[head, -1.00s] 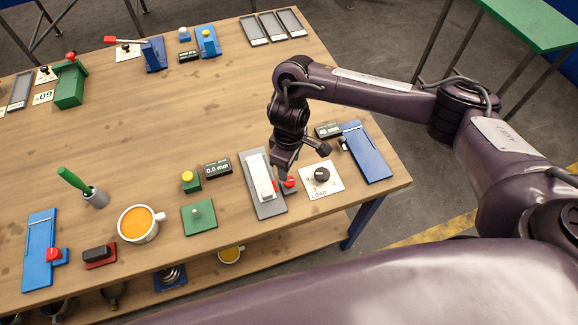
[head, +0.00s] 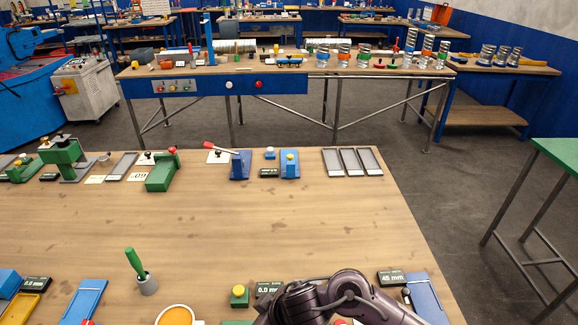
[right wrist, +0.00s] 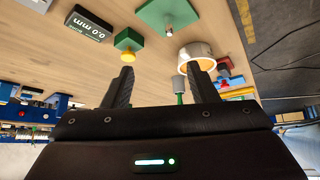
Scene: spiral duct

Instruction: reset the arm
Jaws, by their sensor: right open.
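My right arm (head: 325,300), dark purple, enters the head view at the bottom right, over the near edge of the wooden table (head: 200,225); its gripper is below the frame there. In the right wrist view my right gripper (right wrist: 164,78) has its two black fingers spread with nothing gripped. The grey cup with a green stick (right wrist: 179,86) shows between and beyond the fingers, apart from them. My left gripper is in neither view.
Near the arm are a green block with a yellow button (head: 239,294), an orange-filled mug (head: 178,316), a 45 mm display (head: 392,278) and a blue plate (head: 428,298). The table's middle is clear. Devices and three grey trays (head: 352,161) line its far side.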

